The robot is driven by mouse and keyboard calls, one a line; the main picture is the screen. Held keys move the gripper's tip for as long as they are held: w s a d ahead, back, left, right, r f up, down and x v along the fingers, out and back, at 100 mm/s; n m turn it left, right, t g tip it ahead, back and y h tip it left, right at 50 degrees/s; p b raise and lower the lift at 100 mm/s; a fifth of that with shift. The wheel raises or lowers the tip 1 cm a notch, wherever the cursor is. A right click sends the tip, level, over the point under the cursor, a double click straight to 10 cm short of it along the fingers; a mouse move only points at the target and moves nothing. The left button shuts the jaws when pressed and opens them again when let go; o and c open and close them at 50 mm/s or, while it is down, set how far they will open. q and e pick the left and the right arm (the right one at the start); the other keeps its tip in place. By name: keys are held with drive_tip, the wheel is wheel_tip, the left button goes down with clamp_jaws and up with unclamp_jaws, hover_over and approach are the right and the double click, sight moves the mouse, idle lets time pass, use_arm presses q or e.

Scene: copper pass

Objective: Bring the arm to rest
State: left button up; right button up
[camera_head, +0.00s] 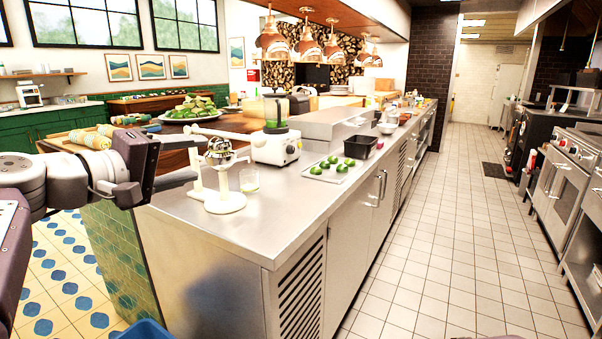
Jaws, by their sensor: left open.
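My left arm comes in from the left edge, level above the near end of the steel counter (215,240). My left gripper (196,158) points right, with its jaws open. I see nothing held between them. It is close to a cream-coloured citrus press (225,202) in the picture, and I cannot tell the exact gap. My right gripper is not in view.
A blue container (146,330) shows below. The tiled aisle (450,230) on the right is clear.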

use_arm(q)
wheel_tip(320, 180, down, 29)
drive_tip(key=s+d+g+y, duration=0.2)
drive_tip(key=g+y, duration=0.2)
drive_tip(key=g, duration=0.3)
drive_tip(key=s+f+m+g+y+p, duration=0.25)
drive_tip(key=s+f+m+g, duration=0.45)
drive_tip(key=s+f, duration=1.15)
wheel_tip(320, 180, up, 28)
drive_tip(key=w+m+p, duration=0.1)
drive_tip(key=p, duration=2.6)
drive_tip(key=shift+w+d+r+t+y+p, duration=0.15)
drive_tip(key=shift+w+d+t+y+p, duration=0.05)
drive_tip(key=shift+d+t+y+p, duration=0.2)
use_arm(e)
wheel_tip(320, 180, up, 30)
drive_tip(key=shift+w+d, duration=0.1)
